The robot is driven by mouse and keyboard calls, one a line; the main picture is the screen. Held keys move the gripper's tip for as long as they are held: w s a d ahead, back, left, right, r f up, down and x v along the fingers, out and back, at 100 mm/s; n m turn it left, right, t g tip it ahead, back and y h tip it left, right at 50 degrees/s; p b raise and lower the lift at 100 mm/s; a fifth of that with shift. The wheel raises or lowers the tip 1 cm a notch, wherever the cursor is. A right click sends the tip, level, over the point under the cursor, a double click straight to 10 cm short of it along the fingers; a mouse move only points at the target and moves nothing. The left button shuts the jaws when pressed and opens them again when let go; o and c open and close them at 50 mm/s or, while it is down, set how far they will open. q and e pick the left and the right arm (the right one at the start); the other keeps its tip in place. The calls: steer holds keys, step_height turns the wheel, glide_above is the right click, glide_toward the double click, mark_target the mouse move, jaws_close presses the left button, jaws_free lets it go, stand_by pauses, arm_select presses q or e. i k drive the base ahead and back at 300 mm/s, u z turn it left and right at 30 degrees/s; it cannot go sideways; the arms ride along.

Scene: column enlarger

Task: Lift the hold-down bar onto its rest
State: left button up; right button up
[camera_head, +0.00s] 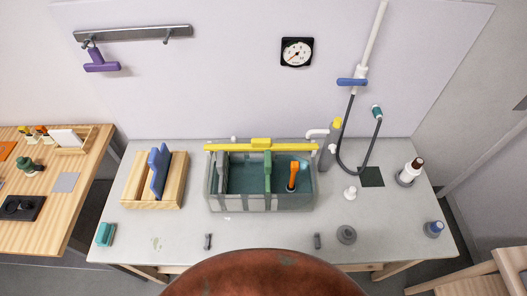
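A long yellow bar (290,147), which looks like the hold-down bar, lies level along the back edge of a grey-walled bin (230,204) on the table. It has a thicker yellow block (262,142) at its middle. The bin holds a green upright piece (267,172) and an orange-handled tool (293,175). I cannot tell which part is the bar's rest. Neither of my grippers is in view.
A wooden rack (174,192) holding a blue piece (159,170) stands left of the bin. A hose (345,150) and white tap (318,134) are behind it at right. A reddish-brown rounded shape (265,275) covers the front middle. Small grey pieces lie near the front edge.

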mark_target(258, 144)
steer(key=u, duration=0.05)
steer(key=k, duration=1.05)
steer(key=z, duration=0.25)
steer(key=i, duration=0.55)
steer(key=u, duration=0.25)
